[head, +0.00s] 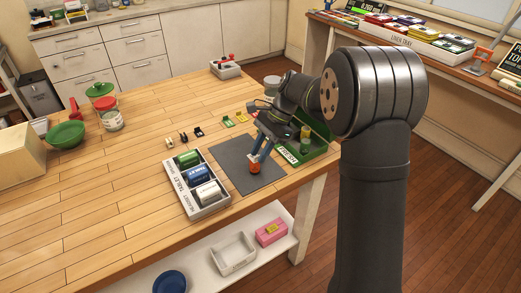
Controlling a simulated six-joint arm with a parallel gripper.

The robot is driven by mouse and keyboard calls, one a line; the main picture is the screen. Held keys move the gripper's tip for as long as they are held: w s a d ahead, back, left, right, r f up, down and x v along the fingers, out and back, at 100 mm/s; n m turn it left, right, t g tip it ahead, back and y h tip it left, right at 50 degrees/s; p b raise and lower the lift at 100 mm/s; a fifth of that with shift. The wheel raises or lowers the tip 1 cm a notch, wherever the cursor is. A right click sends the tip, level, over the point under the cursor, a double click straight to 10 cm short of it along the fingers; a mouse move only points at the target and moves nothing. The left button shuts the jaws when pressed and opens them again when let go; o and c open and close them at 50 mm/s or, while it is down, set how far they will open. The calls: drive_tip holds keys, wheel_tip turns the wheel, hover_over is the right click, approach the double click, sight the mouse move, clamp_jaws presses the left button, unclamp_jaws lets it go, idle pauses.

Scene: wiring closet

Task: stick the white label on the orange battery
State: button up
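An orange battery (255,169) appears as a small upright orange piece on the dark grey mat (237,176). My gripper (259,156) points down right at its top. The view is too small to tell whether the fingers are closed on it or just above it. A small white piece (168,142), possibly the white label, lies on the table left of the mat, at the end of a row of small black, green and yellow pieces (228,121). I cannot make out a white label on the orange battery, whose upper part my gripper partly hides.
A grey compartment tray (207,211) left of the mat holds green, blue and white batteries. An open green box (318,155) stands right of the mat, behind my arm. A jar (110,117) and green bowl (66,136) stand left. The table's left front is clear.

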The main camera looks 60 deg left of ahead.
drive_tip(key=v, duration=1.7)
drive_tip(key=shift+r, duration=0.25)
drive_tip(key=shift+f, duration=0.1)
drive_tip(key=x, duration=1.7)
drive_tip(key=shift+f, duration=0.1)
